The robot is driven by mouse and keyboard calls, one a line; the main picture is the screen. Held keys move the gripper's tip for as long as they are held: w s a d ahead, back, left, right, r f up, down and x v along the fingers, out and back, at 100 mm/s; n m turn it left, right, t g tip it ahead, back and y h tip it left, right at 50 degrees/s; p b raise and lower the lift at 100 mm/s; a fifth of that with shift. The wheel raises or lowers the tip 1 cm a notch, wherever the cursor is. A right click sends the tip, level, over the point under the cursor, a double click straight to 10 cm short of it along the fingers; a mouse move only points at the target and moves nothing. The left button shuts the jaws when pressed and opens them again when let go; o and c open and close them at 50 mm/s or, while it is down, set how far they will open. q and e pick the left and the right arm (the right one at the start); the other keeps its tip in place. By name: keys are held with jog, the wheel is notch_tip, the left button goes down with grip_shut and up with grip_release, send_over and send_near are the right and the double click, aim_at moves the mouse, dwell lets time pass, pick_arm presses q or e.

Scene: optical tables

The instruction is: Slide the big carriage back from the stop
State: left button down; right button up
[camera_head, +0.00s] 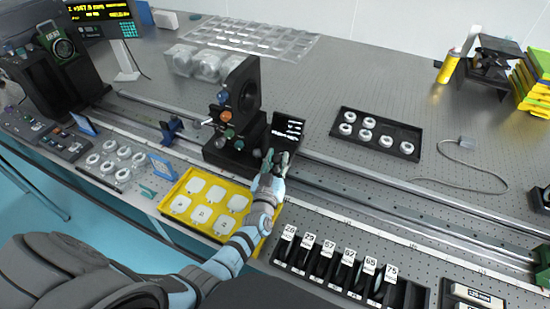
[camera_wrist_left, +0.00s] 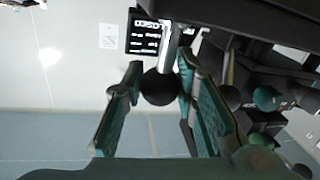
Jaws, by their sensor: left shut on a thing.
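The big carriage (camera_head: 236,118) is a tall black block with a round opening and orange, blue and green knobs. It stands on the long rail near the middle of the head view. My left gripper (camera_head: 273,165) is at the carriage's near right side. In the left wrist view my left gripper (camera_wrist_left: 161,76) is shut on a black ball knob (camera_wrist_left: 160,89) at the end of a metal rod; in the head view the gripper hides this knob. A small blue block (camera_head: 172,128) sits on the rail, left of the carriage and apart from it; I cannot tell whether it is the stop. My right gripper is not in view.
The rail (camera_head: 385,203) runs clear to the right of the carriage. A yellow tray (camera_head: 166,207) of white pieces and a black rack (camera_head: 318,268) of numbered holders lie in front. A black tray (camera_head: 407,151) of white rings lies behind the rail. A dark machine stands far left.

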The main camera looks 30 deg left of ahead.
pick_arm(q)
jog(key=c, duration=1.3)
grip_release()
jog(key=shift+s, duration=0.1)
